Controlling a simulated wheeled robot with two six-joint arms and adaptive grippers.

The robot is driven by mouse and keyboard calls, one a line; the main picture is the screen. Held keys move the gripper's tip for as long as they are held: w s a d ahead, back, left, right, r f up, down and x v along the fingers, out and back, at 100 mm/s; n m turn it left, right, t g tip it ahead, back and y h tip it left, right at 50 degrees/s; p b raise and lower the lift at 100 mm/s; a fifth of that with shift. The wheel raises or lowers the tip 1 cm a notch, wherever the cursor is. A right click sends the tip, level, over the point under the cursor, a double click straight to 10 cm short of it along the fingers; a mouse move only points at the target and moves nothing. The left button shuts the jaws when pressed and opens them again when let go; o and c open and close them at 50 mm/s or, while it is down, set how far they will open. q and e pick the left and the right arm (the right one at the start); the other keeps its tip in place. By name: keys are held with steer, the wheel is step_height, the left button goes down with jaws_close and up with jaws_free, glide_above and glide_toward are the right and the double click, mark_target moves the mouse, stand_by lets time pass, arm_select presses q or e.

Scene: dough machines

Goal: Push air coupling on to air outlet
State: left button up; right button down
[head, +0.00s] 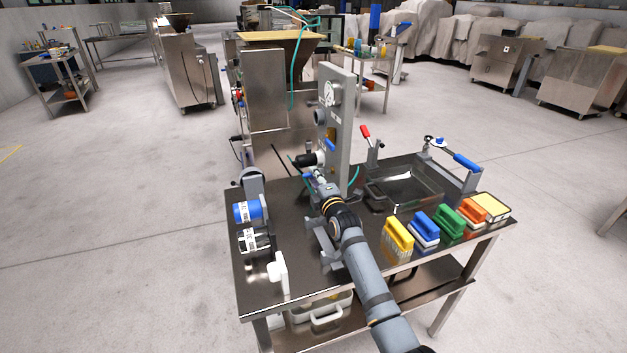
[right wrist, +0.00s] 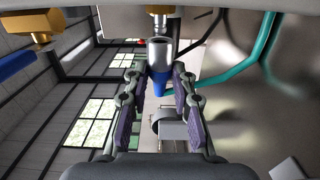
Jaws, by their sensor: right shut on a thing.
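The air coupling (right wrist: 160,55) is a silver sleeve with a blue end, seen in the right wrist view. My right gripper (right wrist: 158,82) is shut on it, one finger on each side. The brass air outlet (right wrist: 161,18) lies directly in line beyond the sleeve. The two look very close, but I cannot tell whether the coupling is seated on it. In the head view my right gripper (head: 314,182) is low beside the grey upright panel (head: 342,120), and it hides the coupling. A teal hose (right wrist: 235,75) runs close to the coupling. My left gripper does not show.
The panel carries a gauge (head: 329,94) and stands on a dark metal table (head: 300,277). Several coloured brushes (head: 399,238) line the right edge. A brass fitting (right wrist: 32,38) is left of the outlet.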

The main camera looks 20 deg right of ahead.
steer(key=shift+d+b, duration=0.8)
steer(key=shift+d, duration=0.45)
steer(key=shift+r, duration=0.15)
steer(key=c, duration=1.4)
jaws_free()
steer(key=shift+c, duration=0.2)
steer(key=o, duration=0.4)
steer(key=shift+d, duration=0.2)
steer(key=shift+o, duration=1.4)
steer(key=shift+a, duration=0.1)
steer(key=shift+s, duration=0.1)
steer(key=shift+s+p, duration=1.45)
steer(key=shift+s, duration=0.65)
